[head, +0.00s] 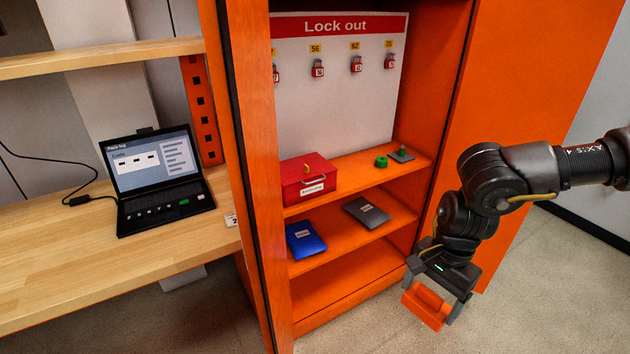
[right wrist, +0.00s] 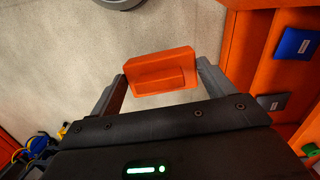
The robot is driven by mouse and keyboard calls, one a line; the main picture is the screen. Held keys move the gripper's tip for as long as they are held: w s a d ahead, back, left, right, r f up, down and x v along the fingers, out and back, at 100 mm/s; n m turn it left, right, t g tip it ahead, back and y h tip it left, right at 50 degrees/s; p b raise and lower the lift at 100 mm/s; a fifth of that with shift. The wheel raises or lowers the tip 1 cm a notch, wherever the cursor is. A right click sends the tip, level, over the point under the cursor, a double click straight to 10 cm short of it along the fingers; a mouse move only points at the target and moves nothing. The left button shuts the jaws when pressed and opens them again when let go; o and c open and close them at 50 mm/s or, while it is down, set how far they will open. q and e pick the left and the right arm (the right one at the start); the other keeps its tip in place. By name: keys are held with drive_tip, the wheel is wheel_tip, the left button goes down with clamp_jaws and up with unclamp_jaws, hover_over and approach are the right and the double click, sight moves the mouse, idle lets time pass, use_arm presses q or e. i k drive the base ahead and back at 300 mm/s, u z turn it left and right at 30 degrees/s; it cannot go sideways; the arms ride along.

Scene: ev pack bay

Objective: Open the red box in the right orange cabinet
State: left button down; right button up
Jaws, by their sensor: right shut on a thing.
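The red box (head: 308,188) sits on the upper shelf of the orange cabinet, at the left. Its lid looks shut, with a small yellow piece on top and a white label on the front. My right gripper (head: 432,297) is outside the cabinet, low in front of its right side and well away from the red box. It is shut on an orange block (head: 425,309) with a raised middle. The block also shows between the fingers in the right wrist view (right wrist: 160,72), with floor behind it. My left gripper is not in view.
Green and grey small items (head: 401,155) sit right of the box. A blue case (head: 305,241) and a grey case (head: 366,213) lie on the shelf below. Padlocks hang on the lock out board (head: 340,105). A laptop (head: 155,175) stands on the left bench.

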sight(291, 171)
drive_tip(key=z, duration=1.8)
drive_tip(key=i, duration=0.8)
drive_tip(key=u, duration=0.95)
